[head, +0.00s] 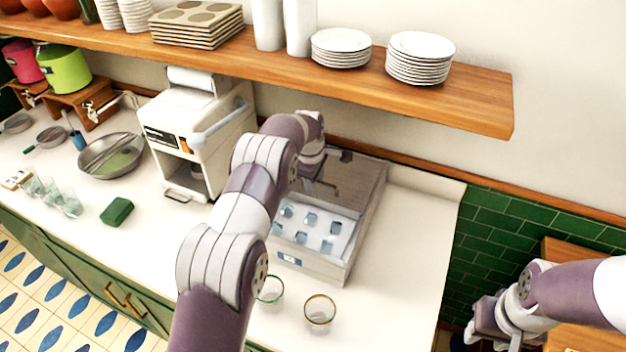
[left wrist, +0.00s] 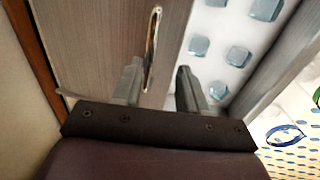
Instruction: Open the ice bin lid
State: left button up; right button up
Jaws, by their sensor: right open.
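The ice bin (head: 343,270) is a steel box on the white counter against the wall. Ice cubes show in its uncovered front part. Its grey lid (head: 352,183) covers the rear part; the lid also shows in the left wrist view (left wrist: 90,45) with a slim, shiny upright handle (left wrist: 152,45) near its edge. My left gripper (head: 318,182) is over the lid, partly hidden by my arm. In the left wrist view its fingers (left wrist: 159,85) are apart, with the handle in line between them; contact cannot be told. My right gripper (head: 485,325) is open at the lower right, away from the bin.
Two glasses, one green-rimmed (head: 271,289) and one gold-rimmed (head: 319,312), stand in front of the bin. A white machine (head: 190,140) stands left of it. A wooden shelf (head: 450,95) with plates overhangs behind. The counter right of the bin is clear.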

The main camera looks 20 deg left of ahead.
pick_arm(q)
jog(key=shift+s+d+r, duration=0.1)
jog(key=shift+s+d, duration=0.05)
jog(key=shift+s, duration=0.15)
jog(key=shift+w, duration=0.1)
jog(key=b+v, duration=0.2)
jog(key=v, duration=0.1)
jog(key=shift+r, duration=0.25)
jog(key=p+v, duration=0.3)
jog(key=v, duration=0.6)
jog(key=shift+p, duration=0.35)
jog(key=shift+r, duration=0.1)
